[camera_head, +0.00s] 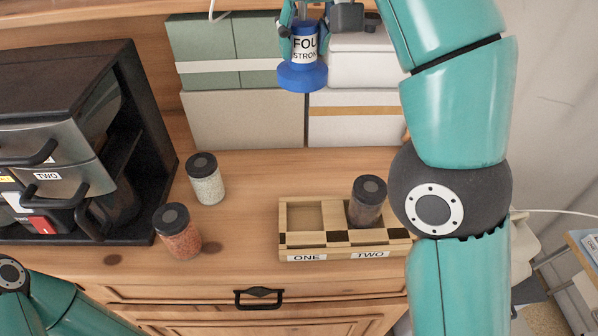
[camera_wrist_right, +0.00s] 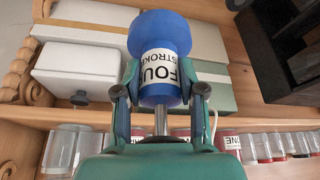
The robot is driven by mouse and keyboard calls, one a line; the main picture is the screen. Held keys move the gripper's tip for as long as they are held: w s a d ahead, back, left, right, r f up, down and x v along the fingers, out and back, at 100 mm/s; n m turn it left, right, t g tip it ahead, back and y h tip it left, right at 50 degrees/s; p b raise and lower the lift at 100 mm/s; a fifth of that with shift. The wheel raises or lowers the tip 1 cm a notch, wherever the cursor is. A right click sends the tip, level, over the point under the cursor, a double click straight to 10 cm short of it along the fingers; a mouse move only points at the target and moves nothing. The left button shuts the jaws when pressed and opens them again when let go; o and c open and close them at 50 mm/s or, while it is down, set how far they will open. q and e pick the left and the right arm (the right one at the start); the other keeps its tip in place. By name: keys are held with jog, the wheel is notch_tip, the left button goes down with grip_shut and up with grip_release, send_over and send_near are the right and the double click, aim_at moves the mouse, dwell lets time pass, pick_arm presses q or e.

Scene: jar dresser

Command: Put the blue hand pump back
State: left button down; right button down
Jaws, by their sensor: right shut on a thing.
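The blue hand pump (camera_head: 302,76) has a white label reading "FOU… STROK…". It is held in the air in front of the boxes at the top of the head view. My right gripper (camera_head: 303,28) is shut on it. In the right wrist view the pump (camera_wrist_right: 160,37) sits between the fingers of the right gripper (camera_wrist_right: 160,95), with its wide blue end pointing away from the palm. My left gripper is not in view; only part of my left arm shows at the lower left of the head view.
A wooden rack (camera_head: 345,247) labelled ONE and TWO holds a dark-filled jar (camera_head: 367,200) on its TWO side. A white-filled jar (camera_head: 206,180) and an orange-filled jar (camera_head: 177,232) stand on the dresser. A black drawer cabinet (camera_head: 70,140) is at left. Boxes (camera_head: 245,120) stand behind.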

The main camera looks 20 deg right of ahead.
jog(key=w+d+f+m+b, duration=0.1)
jog(key=w+d+f+b, duration=0.1)
jog(key=w+f, duration=0.6)
jog(key=shift+h, duration=0.3)
jog(key=shift+s+d+f+b, duration=0.15)
jog(key=shift+f+b, duration=1.3)
jog(key=shift+f, duration=1.85)
jog(key=shift+s+f+b, duration=0.2)
jog(key=shift+f+b, duration=1.25)
jog(key=shift+f, duration=1.9)
jog(key=shift+s+d+f+b, duration=0.15)
jog(key=shift+f+b, duration=1.3)
jog(key=shift+f, duration=1.85)
jog(key=shift+f, duration=0.1)
jog(key=c, duration=0.7)
grip_release()
jog(key=shift+f, duration=0.1)
